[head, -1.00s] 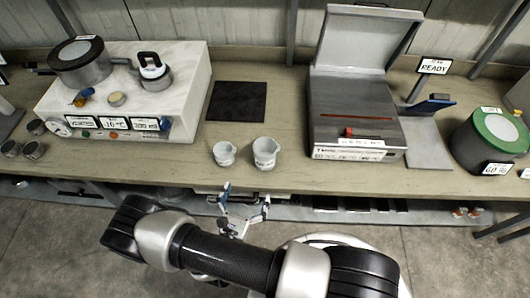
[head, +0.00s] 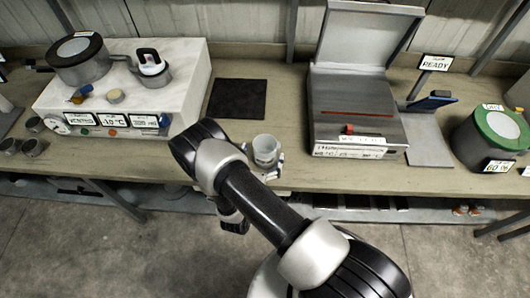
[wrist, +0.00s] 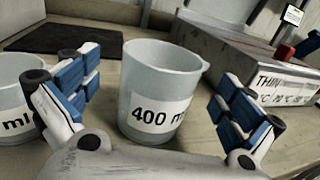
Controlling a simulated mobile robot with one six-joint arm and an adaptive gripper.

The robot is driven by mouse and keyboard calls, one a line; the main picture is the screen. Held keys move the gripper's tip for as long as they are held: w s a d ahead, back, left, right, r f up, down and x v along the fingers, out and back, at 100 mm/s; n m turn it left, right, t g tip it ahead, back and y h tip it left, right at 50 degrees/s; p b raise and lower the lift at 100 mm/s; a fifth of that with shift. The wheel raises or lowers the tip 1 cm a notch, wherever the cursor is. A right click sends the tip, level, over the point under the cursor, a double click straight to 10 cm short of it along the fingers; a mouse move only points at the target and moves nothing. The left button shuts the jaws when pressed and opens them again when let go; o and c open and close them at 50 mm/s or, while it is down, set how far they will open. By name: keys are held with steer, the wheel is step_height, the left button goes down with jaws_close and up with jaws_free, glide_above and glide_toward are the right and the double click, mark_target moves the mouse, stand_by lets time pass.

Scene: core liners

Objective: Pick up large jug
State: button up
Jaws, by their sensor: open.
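The large jug (wrist: 160,72), pale and translucent with a "400 m…" label, stands upright on the bench in the wrist view. It also shows in the head view (head: 265,149), just beyond my arm. My gripper (wrist: 158,88) is open, with one blue-padded finger on each side of the jug and a gap on both sides. The jug is not gripped. A smaller jug (wrist: 18,92) with a label ending in "ml" stands to the left, beside my left finger. In the head view my arm hides the smaller jug and most of my gripper.
A dark mat (head: 238,98) lies behind the jugs. A grey machine with an open lid (head: 352,120) stands to the right. A white heated unit (head: 185,80) with a kettle (head: 150,68) is on the left. The bench's front edge is close by.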

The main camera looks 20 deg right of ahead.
steer(key=x, duration=0.2)
steer(key=shift+w+d, duration=0.2)
steer(key=shift+c, duration=0.6)
steer(key=c, duration=1.1)
